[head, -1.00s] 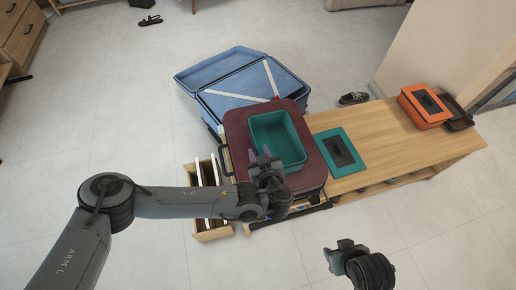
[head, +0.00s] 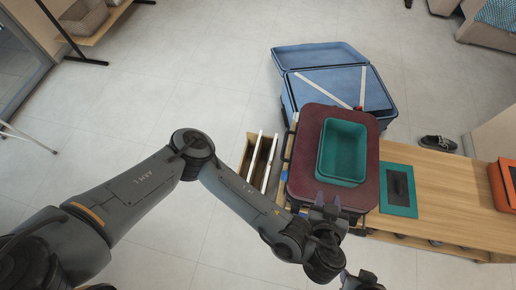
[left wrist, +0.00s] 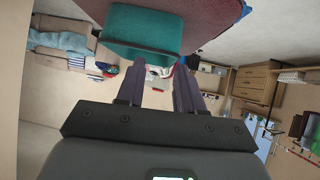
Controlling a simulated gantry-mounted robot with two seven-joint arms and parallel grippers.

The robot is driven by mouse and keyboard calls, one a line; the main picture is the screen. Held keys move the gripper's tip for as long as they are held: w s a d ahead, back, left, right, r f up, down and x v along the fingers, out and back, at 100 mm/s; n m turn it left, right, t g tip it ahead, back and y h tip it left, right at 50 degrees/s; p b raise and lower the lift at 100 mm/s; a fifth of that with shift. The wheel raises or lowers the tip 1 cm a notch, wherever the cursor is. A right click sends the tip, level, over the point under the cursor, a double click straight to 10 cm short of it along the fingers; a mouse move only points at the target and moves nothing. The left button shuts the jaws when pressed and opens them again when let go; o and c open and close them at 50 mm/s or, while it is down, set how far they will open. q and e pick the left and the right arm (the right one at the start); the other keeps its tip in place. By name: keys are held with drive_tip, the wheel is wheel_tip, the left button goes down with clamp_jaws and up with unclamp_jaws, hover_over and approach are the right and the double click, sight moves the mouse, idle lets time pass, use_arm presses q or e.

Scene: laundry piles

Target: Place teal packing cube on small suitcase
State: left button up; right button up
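An open-topped teal box (head: 342,153), the likely teal packing cube, rests upright on the flat top of the maroon suitcase (head: 305,165). It also shows at the top of the left wrist view (left wrist: 140,32). A flat teal panel (head: 397,204) with a dark inset lies on the bench beside the suitcase; whether it is a lid or another cube I cannot tell. My left gripper (head: 328,208) is at the suitcase's near edge, just short of the box. Its fingers (left wrist: 158,88) are spread and empty. My right gripper (head: 362,280) is partly cut off at the bottom edge.
An open blue suitcase (head: 325,85) with white straps lies behind the maroon one. The wooden bench (head: 450,190) extends right, with an orange case (head: 503,182) on it. A wooden rack (head: 260,165) stands left of the suitcase. Shoes (head: 438,142) lie on the floor behind the bench.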

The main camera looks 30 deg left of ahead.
use_arm(q)
drive_tip(key=s+d+r+m+g+h, duration=0.25)
drive_tip(key=s+g+h, duration=0.2)
drive_tip(key=s, duration=0.25)
drive_tip(key=s+a+f+g+y, duration=0.1)
drive_tip(key=s+a+f, duration=0.1)
drive_tip(key=a, duration=0.8)
drive_tip(key=s+a+f+m, duration=0.1)
drive_tip(key=s+a+f, duration=0.1)
drive_tip(key=a, duration=0.8)
drive_tip(key=s+a+f+m+g+y, duration=0.1)
drive_tip(key=s+a+f, duration=0.2)
drive_tip(key=a, duration=0.8)
drive_tip(key=shift+f+g+y, duration=0.35)
drive_tip(key=shift+f, duration=0.2)
drive_tip(key=shift+s, duration=0.1)
